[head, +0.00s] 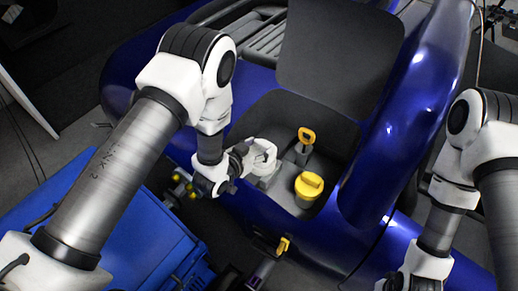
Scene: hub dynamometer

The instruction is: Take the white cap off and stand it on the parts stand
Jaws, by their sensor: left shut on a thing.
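The white cap (263,152) is in the engine bay of a blue car, right at the fingers of my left gripper (246,157). The gripper reaches it from the left and is shut on it. A pale reservoir body (266,178) shows just below the cap; I cannot tell whether the two touch. The fingers partly hide the cap's left side. My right gripper (393,284) is at the bottom edge, partly cut off, far from the cap, and its jaws cannot be read. I cannot make out the parts stand with certainty.
A yellow cap (309,185) and a yellow-handled dipstick (306,135) stand close to the right of the white cap. The raised dark panel (340,50) is behind. A blue cabinet (140,245) is at lower left. A yellow-tipped tool (283,245) is in front of the car.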

